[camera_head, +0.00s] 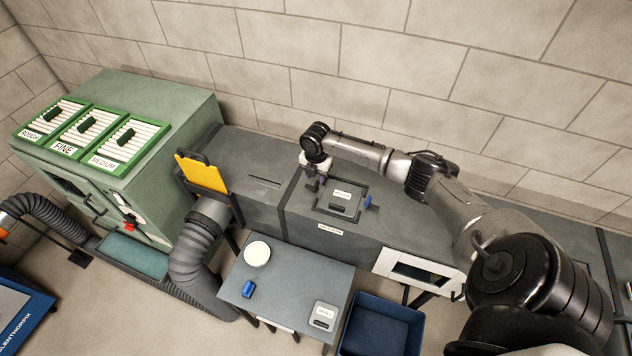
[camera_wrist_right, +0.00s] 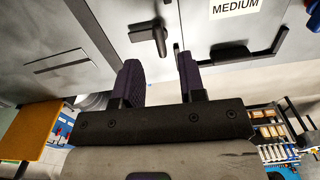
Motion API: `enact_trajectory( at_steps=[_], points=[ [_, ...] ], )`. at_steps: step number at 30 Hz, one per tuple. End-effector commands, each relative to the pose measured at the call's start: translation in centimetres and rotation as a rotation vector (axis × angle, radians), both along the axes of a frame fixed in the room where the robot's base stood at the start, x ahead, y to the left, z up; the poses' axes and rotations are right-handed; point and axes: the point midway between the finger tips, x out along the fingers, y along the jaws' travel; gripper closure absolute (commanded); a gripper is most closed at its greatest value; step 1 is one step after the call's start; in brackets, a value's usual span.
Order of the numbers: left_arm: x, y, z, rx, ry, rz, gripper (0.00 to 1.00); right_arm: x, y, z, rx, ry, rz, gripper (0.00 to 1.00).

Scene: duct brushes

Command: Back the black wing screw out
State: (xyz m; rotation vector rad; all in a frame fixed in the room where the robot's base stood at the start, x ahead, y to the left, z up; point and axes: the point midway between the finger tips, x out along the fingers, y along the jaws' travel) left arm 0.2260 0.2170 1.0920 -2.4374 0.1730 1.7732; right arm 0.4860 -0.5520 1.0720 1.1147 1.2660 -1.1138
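The black wing screw (camera_wrist_right: 152,36) shows in the right wrist view on the grey duct face, left of a plate labelled MEDIUM (camera_wrist_right: 235,10). My right gripper (camera_wrist_right: 160,70) is open; its two dark fingers point toward the screw, which appears beyond the fingertips, with no visible contact. In the head view my right gripper (camera_head: 313,185) hangs at the left edge of the labelled hatch (camera_head: 343,194) on the grey duct (camera_head: 300,215), and I cannot make out the screw there. A blue knob (camera_head: 369,202) sits at the hatch's right edge. My left gripper is not in view.
A grey side table (camera_head: 290,285) carries a white disc (camera_head: 257,253), a blue piece (camera_head: 248,289) and a labelled plate (camera_head: 323,315). A blue bin (camera_head: 415,318) stands beside it. An orange plate (camera_head: 203,173) stands upright left of the hatch, above a flexible hose (camera_head: 190,255).

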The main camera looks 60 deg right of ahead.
Motion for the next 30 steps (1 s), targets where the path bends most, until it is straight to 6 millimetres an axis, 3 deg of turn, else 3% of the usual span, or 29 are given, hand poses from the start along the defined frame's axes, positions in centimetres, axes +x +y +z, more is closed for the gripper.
enact_trajectory(
  at_steps=[9,15,30],
  points=[
    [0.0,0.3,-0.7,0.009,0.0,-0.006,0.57,0.0,0.0,6.0,-0.002,-0.002,0.001,0.63],
    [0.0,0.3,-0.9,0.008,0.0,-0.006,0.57,0.0,0.0,8.1,-0.001,0.0,0.001,0.63],
    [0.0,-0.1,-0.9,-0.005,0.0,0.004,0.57,0.0,0.0,9.0,0.0,0.001,0.001,0.63]
  ],
)
